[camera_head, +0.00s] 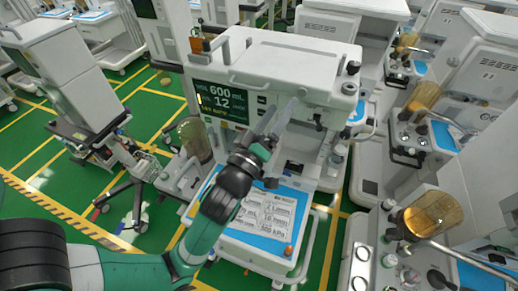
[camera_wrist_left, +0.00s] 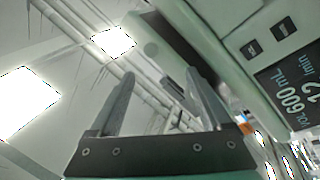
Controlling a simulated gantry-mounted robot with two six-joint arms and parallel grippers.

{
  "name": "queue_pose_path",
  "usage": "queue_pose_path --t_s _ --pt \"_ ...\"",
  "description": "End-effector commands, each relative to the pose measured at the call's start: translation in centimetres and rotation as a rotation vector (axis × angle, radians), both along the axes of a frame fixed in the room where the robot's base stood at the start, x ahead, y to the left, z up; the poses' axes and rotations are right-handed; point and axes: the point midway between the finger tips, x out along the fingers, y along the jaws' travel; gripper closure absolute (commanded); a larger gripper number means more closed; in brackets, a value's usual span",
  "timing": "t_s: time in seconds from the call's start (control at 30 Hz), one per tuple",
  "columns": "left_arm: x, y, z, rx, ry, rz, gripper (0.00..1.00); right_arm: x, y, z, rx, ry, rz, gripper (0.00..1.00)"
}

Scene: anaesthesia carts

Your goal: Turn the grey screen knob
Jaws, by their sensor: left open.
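The anaesthesia machine (camera_head: 285,62) has a dark screen (camera_head: 222,103) on its front, reading 600 mL and 12. The screen (camera_wrist_left: 292,85) also shows tilted at the right of the left wrist view. My left gripper (camera_head: 286,106) is open in front of the machine's front face, right of the screen. In the left wrist view its two fingers (camera_wrist_left: 163,76) stand apart. A small grey block shows beyond and between them; I cannot tell whether it is the knob. No grey screen knob can be made out for certain; the gripper covers part of the panel.
A blue work surface (camera_head: 235,238) with a printed sheet (camera_head: 264,212) lies below the gripper. An amber canister (camera_head: 195,140) stands left of it. Other carts stand close on the right.

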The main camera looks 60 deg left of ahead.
Motion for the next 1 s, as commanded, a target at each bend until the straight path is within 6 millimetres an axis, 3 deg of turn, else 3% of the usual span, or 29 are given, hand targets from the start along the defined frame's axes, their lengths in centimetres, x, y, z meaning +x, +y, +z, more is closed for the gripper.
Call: queue_pose_path --t_s 0.03,0.1,0.2,0.23,0.33,0.57,1.0 --pt "-1.6 1.7 -8.3 -0.026 0.077 0.054 0.18 0.0 0.0 -4.2 0.000 0.001 0.000 0.50" --pt "-3.7 3.4 -14.3 -0.050 0.154 0.113 0.18 0.0 0.0 -6.3 0.000 0.001 0.000 0.50" --pt "-6.0 4.8 -19.6 -0.069 0.232 0.166 0.18 0.0 0.0 -8.0 0.000 0.001 0.000 0.50" --pt "-6.5 5.0 -20.4 -0.072 0.248 0.176 0.18 0.0 0.0 -8.2 0.000 0.001 0.000 0.50" --pt "-7.2 5.3 -21.5 -0.077 0.273 0.192 0.18 0.0 0.0 -8.3 0.000 0.001 0.000 0.50" --pt "-6.6 6.0 -21.2 -0.078 0.275 0.194 0.18 0.0 0.0 -7.7 0.000 0.000 0.000 0.50" --pt "0.0 12.0 -21.1 -0.077 0.274 0.192 0.18 0.0 0.0 -6.7 0.000 0.000 0.000 0.50"
